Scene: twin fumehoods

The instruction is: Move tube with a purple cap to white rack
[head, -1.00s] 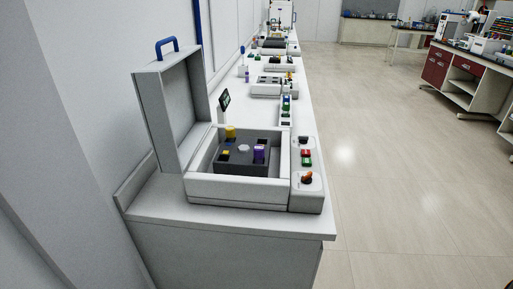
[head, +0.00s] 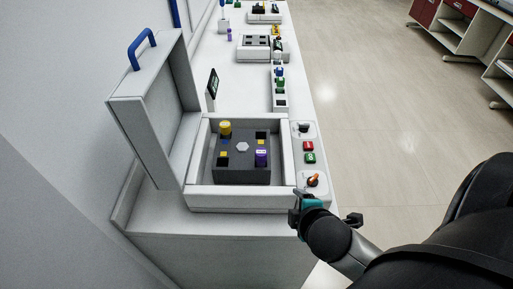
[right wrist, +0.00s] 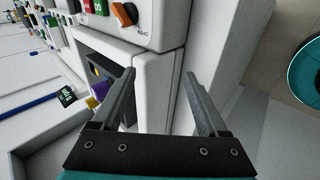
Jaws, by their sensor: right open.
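The tube with a purple cap (head: 262,157) stands in the front right hole of a dark block (head: 240,177) inside an open-lidded white machine (head: 235,200). Its purple shows in the right wrist view (right wrist: 99,91), left of the fingers. A narrow white rack (head: 280,103) stands behind the machine, holding blue- and green-capped tubes. My right gripper (head: 299,203) is at the machine's front right corner, apart from the tube. In the right wrist view its fingers (right wrist: 161,76) are spread, with nothing between them. My left gripper is out of view.
A yellow-capped tube (head: 225,128) stands at the block's back left. The raised lid (head: 152,110) stands on the left. Red and green buttons and an orange knob (head: 313,180) are on the right panel. A small screen (head: 212,85) stands behind the machine.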

